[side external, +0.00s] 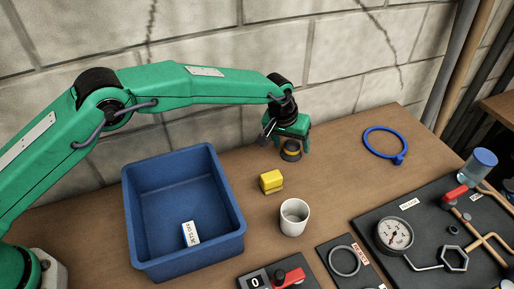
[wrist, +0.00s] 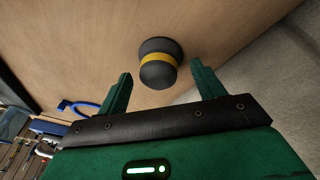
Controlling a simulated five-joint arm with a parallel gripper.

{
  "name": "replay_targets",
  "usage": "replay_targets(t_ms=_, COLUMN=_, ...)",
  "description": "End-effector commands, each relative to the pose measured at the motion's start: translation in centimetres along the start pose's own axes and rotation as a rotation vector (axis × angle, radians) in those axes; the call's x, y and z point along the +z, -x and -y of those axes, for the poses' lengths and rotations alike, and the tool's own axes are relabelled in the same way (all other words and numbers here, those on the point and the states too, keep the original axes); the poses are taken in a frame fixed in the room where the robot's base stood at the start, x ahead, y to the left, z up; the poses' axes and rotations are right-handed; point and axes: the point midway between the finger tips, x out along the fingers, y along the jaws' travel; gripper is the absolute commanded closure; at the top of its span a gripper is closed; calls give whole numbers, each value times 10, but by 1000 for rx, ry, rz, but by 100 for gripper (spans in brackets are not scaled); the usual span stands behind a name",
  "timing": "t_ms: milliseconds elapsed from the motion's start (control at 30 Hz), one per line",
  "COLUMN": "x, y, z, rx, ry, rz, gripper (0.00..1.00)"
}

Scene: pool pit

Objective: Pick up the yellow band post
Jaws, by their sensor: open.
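The yellow band post is a short, round, dark grey piece with a yellow band around its middle. It is just past the fingertips, near the middle of the gap, in the wrist view (wrist: 158,75). In the side view (side external: 290,153) it stands on the wooden table near the wall, partly hidden by my gripper (side external: 292,145). My gripper also shows in the wrist view (wrist: 161,74), open, with one green finger on each side of the post. I see gaps between the post and both fingers there.
A yellow block (side external: 271,182) and a white cup (side external: 294,217) stand nearby. A blue bin (side external: 236,205) holding a white labelled block is to the left. A blue ring (side external: 373,151) lies to the right. A black panel (side external: 375,225) with a gauge is front right. The block wall is close behind.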

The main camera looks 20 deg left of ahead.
Motion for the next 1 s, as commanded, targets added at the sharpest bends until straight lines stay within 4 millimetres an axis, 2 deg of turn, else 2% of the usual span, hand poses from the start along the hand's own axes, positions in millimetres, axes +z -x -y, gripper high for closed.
replay_targets(t_ms=367, x=0, y=0, z=0, rx=0, ry=0, rz=0, gripper=32)
replay_targets(t_ms=667, x=0, y=0, z=0, rx=0, ry=0, rz=0, gripper=89)
replay_targets(t_ms=1000, x=-1, y=3, z=-1, rx=1, ry=0, rz=-2, gripper=90)
